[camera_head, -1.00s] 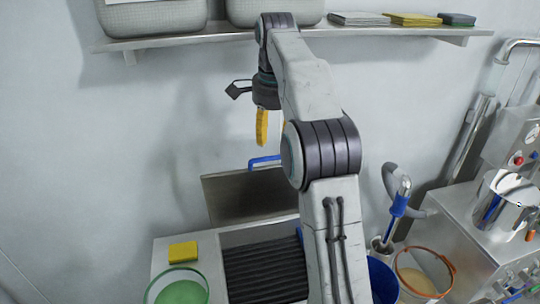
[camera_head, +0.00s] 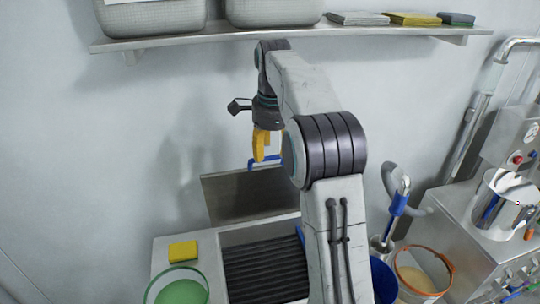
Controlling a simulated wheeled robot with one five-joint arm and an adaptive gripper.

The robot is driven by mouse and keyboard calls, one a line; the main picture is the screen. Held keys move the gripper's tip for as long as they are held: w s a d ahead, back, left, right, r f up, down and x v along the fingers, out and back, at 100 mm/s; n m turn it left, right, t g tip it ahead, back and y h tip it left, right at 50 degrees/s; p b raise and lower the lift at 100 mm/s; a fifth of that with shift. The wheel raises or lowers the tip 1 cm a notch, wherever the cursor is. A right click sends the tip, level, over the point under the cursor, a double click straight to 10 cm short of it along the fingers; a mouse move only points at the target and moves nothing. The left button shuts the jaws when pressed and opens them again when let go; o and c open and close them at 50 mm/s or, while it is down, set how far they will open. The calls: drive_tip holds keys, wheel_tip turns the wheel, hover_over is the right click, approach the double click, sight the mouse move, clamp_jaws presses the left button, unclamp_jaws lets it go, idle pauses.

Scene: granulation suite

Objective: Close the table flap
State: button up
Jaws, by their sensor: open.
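The table flap (camera_head: 240,196) is a grey metal panel standing raised at the back of the table, behind an opening with a dark ribbed surface (camera_head: 262,270). A blue handle (camera_head: 265,162) sits at the flap's top edge. My gripper (camera_head: 263,146), with yellow fingers, points down just above the blue handle. It is open, and no object shows between the fingers. The right side of the flap and part of the handle are hidden behind my arm.
A yellow sponge (camera_head: 183,251) and a green bowl (camera_head: 180,288) are on the left of the table. A wall shelf (camera_head: 290,36) with bins hangs above. At the right are a blue bucket (camera_head: 383,282), an orange-rimmed container (camera_head: 424,268) and a steel pot (camera_head: 503,205).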

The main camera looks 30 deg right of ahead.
drive_tip(key=shift+w+f, duration=0.15)
drive_tip(key=shift+f, duration=1)
drive_tip(key=shift+c, duration=0.3)
clamp_jaws()
drive_tip(key=shift+f, duration=0.1)
